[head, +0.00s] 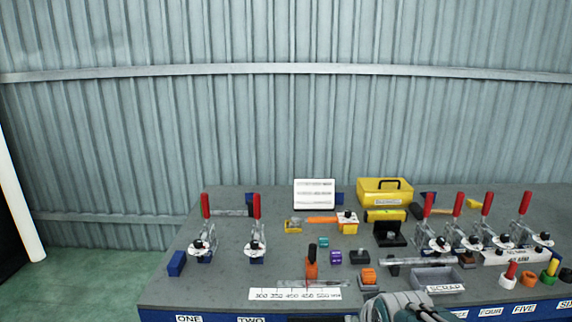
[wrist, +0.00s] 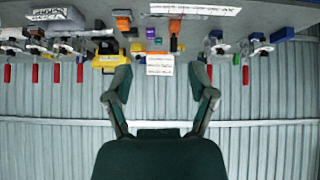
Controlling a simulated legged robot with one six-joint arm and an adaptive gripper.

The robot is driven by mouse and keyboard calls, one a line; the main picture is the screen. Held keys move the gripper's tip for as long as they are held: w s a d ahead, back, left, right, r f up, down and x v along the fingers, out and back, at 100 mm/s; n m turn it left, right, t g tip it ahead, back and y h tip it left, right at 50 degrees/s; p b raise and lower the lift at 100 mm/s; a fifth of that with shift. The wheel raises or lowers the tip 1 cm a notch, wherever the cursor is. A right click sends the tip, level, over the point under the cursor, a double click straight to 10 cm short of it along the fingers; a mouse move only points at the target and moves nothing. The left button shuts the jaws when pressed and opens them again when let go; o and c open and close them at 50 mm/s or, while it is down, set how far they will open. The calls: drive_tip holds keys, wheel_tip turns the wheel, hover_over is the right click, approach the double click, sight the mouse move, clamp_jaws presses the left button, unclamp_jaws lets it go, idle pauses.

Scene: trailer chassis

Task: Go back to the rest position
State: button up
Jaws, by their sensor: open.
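My gripper (wrist: 160,75) is open in the wrist view, its two green fingers spread wide with nothing gripped between them. The wrist view looks upside down across the bench toward the wall. A white board (wrist: 160,64) on the bench shows between the fingertips, in the background. In the head view, grey-green parts of my arm (head: 408,308) show at the bottom edge, in front of the bench. The fingertips cannot be made out there.
A grey workbench (head: 215,289) carries red-handled toggle clamps (head: 256,225) at left and right. A yellow toolbox (head: 384,192), a scrap tray (head: 436,278) and small coloured blocks (head: 336,257) stand between. A ribbed metal wall (head: 280,120) rises behind.

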drive_tip(key=s+r+g, duration=0.2)
drive_tip(key=s+r, duration=0.1)
drive_tip(key=s, duration=1.2)
drive_tip(key=shift+s+d+r+m+g, duration=0.15)
drive_tip(key=shift+s+m+g, duration=0.15)
drive_tip(key=shift+m, duration=0.1)
